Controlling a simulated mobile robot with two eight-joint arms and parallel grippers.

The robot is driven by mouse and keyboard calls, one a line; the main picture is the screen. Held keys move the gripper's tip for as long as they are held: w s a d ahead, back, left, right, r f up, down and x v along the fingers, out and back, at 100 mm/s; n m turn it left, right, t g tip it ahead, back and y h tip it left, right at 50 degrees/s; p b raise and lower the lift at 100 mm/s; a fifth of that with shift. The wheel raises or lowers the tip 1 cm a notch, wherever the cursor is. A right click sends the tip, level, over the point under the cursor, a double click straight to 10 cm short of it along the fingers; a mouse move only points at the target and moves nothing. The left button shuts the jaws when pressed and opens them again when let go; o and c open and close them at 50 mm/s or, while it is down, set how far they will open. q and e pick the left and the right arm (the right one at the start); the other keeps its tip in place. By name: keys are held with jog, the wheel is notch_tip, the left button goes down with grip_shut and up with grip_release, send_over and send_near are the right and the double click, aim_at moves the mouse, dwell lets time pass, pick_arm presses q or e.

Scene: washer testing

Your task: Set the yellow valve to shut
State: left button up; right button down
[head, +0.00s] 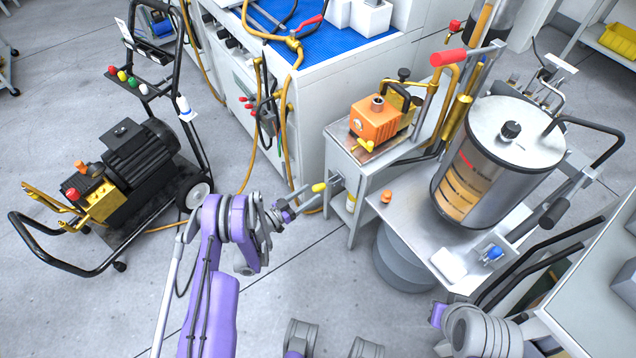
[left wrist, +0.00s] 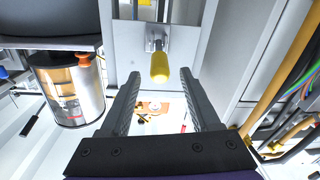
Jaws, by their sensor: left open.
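The yellow valve handle (head: 319,187) sticks out from the side of the small metal cabinet, below the orange pump. In the left wrist view the yellow handle (left wrist: 159,68) points toward the camera from a metal fitting on a pale panel. My left gripper (head: 312,193) is beside the handle in the head view. In the left wrist view its two fingers (left wrist: 160,85) are spread apart, with the handle lined up between and just beyond their tips. No contact with the handle is visible. My right gripper is not in view.
The cabinet carries an orange pump (head: 376,120). A metal tank (head: 490,170) stands on a steel table to its right. Yellow hoses (head: 284,120) hang from the white bench. A wheeled pressure washer (head: 130,155) stands at left, with open floor between.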

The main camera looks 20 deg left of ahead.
aim_at(319, 187)
pick_arm(q)
jog(key=x, duration=0.5)
jog(key=shift+f, duration=0.1)
grip_shut()
dwell(1.3)
